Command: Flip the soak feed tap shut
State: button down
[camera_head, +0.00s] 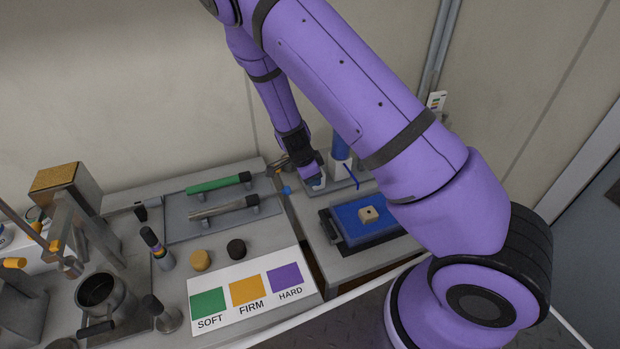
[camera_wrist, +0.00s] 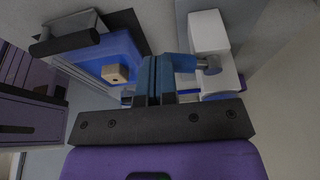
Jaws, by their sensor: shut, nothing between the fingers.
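A slim blue lever (camera_head: 352,176), which looks like the soak feed tap's handle, shows below the blue column (camera_head: 340,147) in the head view. It slants beside my arm, and the tap's body is partly hidden. In the wrist view a blue piece with a grey round end (camera_wrist: 209,65) sits right beside my fingers. I cannot tell if it touches them or whether it is the same tap. My gripper (camera_wrist: 152,78) is shut and empty, pointing down. In the head view my gripper (camera_head: 315,182) is low, left of the lever, with its tips hard to make out.
A blue tray (camera_head: 352,238) with a tan block (camera_head: 368,215) stands in front; the tray also shows in the wrist view (camera_wrist: 88,58). A white block-shaped part (camera_wrist: 208,30) stands at its right. Green-handled and grey-handled tools, a colour card (camera_head: 244,300) and a metal pot (camera_head: 103,293) fill the left bench.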

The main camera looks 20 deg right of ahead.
jog(key=shift+s+d+n, duration=0.3)
jog(key=shift+d+n, duration=0.05)
jog(key=shift+n, duration=0.45)
jog(key=shift+s+d, duration=0.2)
jog(key=shift+d, duration=0.25)
dwell(0.9)
jog(key=shift+a, duration=0.1)
dwell(0.5)
